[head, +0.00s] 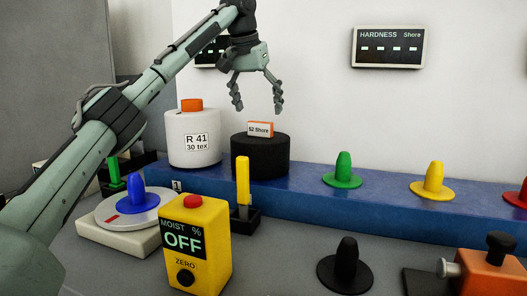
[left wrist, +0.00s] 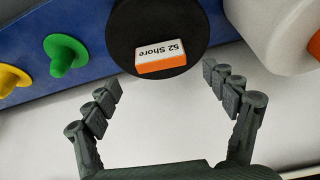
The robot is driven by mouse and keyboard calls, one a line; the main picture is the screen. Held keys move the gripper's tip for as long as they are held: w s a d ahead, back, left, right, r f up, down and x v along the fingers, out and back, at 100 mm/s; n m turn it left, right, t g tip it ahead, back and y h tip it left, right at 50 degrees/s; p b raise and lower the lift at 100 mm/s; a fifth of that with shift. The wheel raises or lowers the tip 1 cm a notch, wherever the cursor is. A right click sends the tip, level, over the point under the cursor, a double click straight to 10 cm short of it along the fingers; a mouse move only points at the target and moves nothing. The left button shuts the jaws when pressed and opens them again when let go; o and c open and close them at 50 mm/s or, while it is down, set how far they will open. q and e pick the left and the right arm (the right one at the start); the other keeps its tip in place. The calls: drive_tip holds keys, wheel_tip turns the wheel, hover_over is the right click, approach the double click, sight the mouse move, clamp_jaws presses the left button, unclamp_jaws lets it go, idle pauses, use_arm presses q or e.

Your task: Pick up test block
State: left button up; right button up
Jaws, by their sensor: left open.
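The test block (head: 260,129) is a small orange block with a white face reading "52 Shore". It rests on top of a black cylinder (head: 261,158) on the blue ledge. My left gripper (head: 259,108) is open, fingers pointing down, above and around the level of the block but not visibly touching it. In the left wrist view the block (left wrist: 161,57) lies on the black cylinder's round top (left wrist: 185,22), ahead of and between the open fingertips (left wrist: 163,80). My right gripper does not show in either view.
A white bobbin (head: 194,140) labelled "R 41 30 tex" stands close left of the black cylinder. Green (head: 343,171) and yellow (head: 433,181) pegs stand on the blue ledge (head: 390,205) to the right. A yellow moisture meter (head: 212,215) stands in front.

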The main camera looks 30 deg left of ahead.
sight(259, 122)
use_arm(q)
drive_tip(key=x, duration=0.5)
drive_tip(key=shift+s+a, duration=0.1)
drive_tip(key=shift+s, duration=0.25)
drive_tip(key=shift+w+f, duration=0.25)
drive_tip(key=shift+f, duration=0.15)
drive_tip(key=c, duration=1.9)
drive_tip(key=shift+r, duration=5.1)
clamp_jaws()
